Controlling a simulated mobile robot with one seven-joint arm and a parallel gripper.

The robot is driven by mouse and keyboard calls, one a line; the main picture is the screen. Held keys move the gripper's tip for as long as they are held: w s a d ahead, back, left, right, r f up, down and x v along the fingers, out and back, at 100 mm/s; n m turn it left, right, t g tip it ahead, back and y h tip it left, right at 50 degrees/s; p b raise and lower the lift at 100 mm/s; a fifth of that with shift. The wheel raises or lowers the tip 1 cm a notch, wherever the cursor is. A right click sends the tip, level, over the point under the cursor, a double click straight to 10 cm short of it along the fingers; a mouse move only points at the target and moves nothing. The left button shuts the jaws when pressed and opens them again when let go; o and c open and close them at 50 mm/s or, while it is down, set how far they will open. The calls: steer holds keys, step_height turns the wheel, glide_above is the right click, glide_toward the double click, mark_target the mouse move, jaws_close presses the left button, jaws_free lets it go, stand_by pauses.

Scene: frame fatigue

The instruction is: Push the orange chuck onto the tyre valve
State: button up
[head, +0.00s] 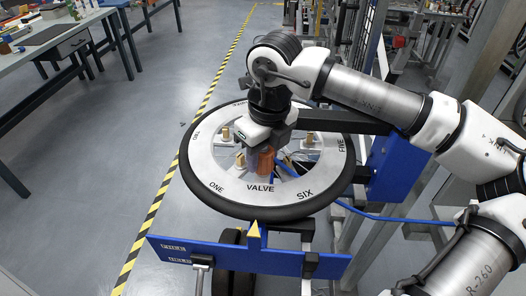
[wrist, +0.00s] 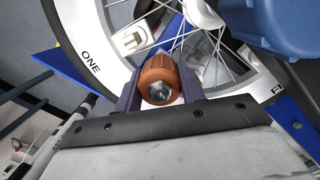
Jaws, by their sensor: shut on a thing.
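The orange chuck (head: 265,161) is held in my gripper (head: 266,147), above the inner edge of the wheel's white rim near the word VALVE. In the wrist view the chuck (wrist: 158,72) sits between the two dark fingers, with a metal piece showing in its near end. The wheel (head: 216,176) lies flat with its black tyre outermost. The tyre valve cannot be made out; the chuck and gripper cover the area near the word VALVE. I cannot tell whether the chuck touches the valve.
Several small tan blocks (head: 226,133) stand on the wheel. A blue plate with a yellow pointer (head: 253,230) is in front, below the word VALVE. A blue hose (head: 390,217) runs to the right. A workbench (head: 60,50) stands at upper left; the floor between is clear.

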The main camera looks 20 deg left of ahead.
mark_target(269, 154)
steer(key=shift+f, duration=0.3)
steer(key=o, duration=0.9)
step_height(269, 154, up, 14)
steer(key=d+b, duration=0.1)
steer(key=b, duration=0.1)
steer(key=shift+s+d+f, duration=0.15)
steer(key=shift+s+d, duration=0.1)
steer(key=shift+s, duration=0.1)
